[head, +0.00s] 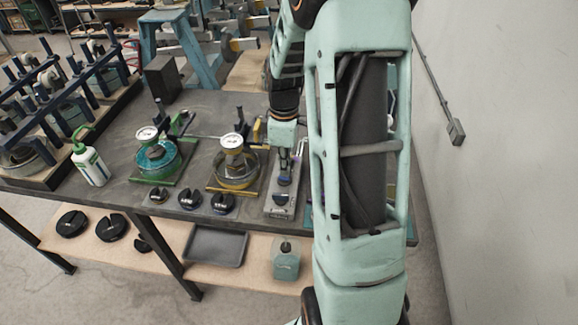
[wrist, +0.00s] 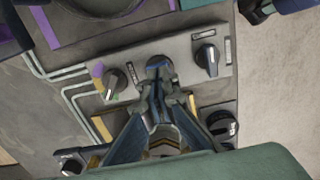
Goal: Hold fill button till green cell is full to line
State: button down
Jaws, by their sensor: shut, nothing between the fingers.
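The green cell (head: 168,163) is a round clear vessel with teal-green liquid and a gauge on top, standing on a green plate. Its fill line is too small to make out. The control panel (wrist: 135,65) is a grey strip with a round blue button (wrist: 159,62) between two dark knobs. My gripper (wrist: 157,88) is shut and empty, its fingertips at the near edge of the blue button. I cannot tell whether they touch or press it. The panel also shows in the head view (head: 280,208), with my gripper (head: 284,178) above it.
A yellow-based cell (head: 235,172) stands between the green cell and the panel. A white-and-green bottle (head: 90,165) stands at left. A wall (head: 500,150) is close on the right. A tray (head: 214,246) sits on the lower shelf.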

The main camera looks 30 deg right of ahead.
notch_tip(320, 180, up, 12)
jog(key=shift+b, duration=0.4)
jog(key=shift+w+d, duration=0.1)
jog(key=shift+w, duration=0.05)
dwell(0.3)
